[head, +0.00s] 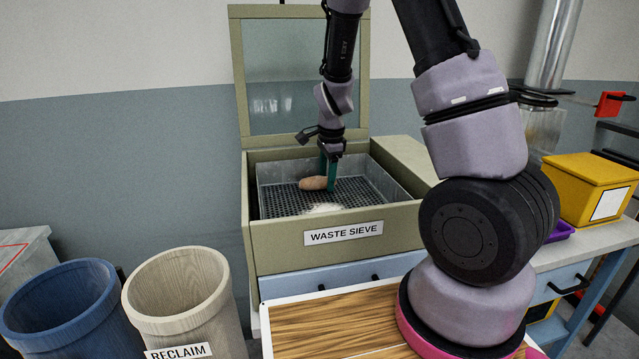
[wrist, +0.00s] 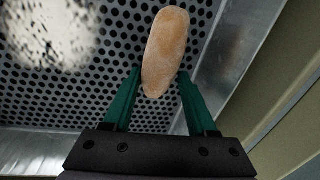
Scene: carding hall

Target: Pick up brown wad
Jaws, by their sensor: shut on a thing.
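The brown wad (head: 314,183) is a smooth, oblong, tan-brown lump inside the waste sieve (head: 272,237). My gripper (head: 328,180) reaches down into the sieve with its green fingers on either side of the wad. In the wrist view the wad (wrist: 166,50) lies with its near end between the fingertips of my gripper (wrist: 160,82), and its far end sticks out beyond them. The fingers are shut on it. I cannot tell whether the wad touches the perforated floor (wrist: 110,60) or is slightly above it.
A whitish fluffy patch (head: 324,208) lies on the sieve floor, also in the wrist view (wrist: 50,32). The sieve's metal walls are close around my gripper. Its glazed lid (head: 305,80) stands open behind. A beige reclaim bin (head: 180,295) and a blue bin (head: 62,310) stand at left.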

